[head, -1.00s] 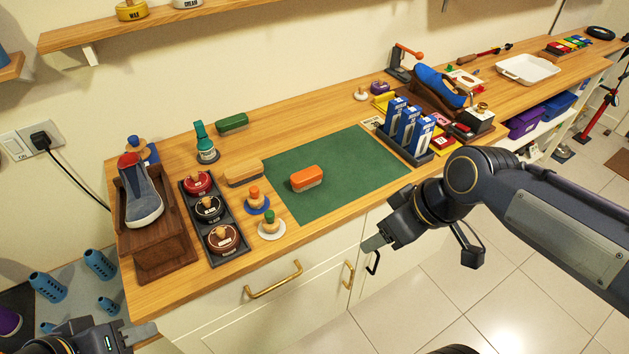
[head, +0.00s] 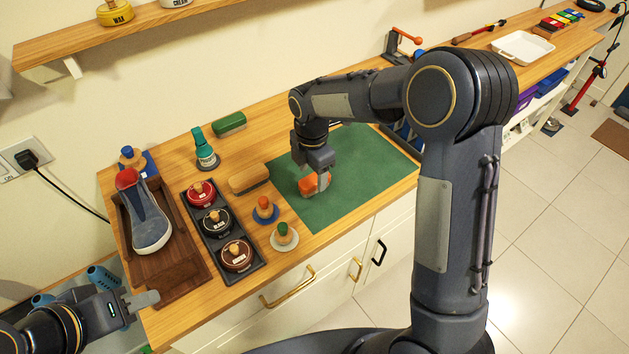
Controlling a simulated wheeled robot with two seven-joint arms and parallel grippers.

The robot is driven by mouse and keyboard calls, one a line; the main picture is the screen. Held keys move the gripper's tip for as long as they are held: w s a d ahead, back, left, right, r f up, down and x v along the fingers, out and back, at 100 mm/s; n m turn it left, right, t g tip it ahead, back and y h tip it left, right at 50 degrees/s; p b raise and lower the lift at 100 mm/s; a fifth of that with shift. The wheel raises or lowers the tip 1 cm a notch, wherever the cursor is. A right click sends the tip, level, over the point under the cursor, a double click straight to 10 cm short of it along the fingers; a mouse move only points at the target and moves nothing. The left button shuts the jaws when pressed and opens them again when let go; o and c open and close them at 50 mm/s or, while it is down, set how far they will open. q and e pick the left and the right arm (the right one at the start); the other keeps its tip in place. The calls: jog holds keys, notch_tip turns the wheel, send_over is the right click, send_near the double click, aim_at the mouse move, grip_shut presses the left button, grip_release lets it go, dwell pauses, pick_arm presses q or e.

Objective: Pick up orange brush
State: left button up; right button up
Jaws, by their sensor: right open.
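The orange brush (head: 308,185) lies on the green mat (head: 365,160) on the wooden counter, near the mat's left side. My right gripper (head: 314,186) points down over it, with its fingers around or just beside the brush and hiding part of it. The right gripper is open; I cannot tell whether the fingers touch the brush. My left gripper (head: 147,300) is at the lower left, in front of the counter and away from the brush. Its finger gap cannot be made out.
A wooden-backed brush (head: 249,179) lies just left of the mat. Two round daubers, one with an orange knob (head: 265,210) and one with a green knob (head: 284,237), stand nearby. A tray of tins (head: 219,222) and a shoe on a wooden stand (head: 148,222) are further left.

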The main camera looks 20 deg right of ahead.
aim_at(313, 179)
jog(key=f, duration=0.4)
jog(key=shift+w+d+f+p, duration=0.1)
jog(key=shift+w+p, duration=0.2)
jog(key=shift+p, duration=0.05)
jog(key=shift+c, duration=0.4)
jog(key=c, duration=1)
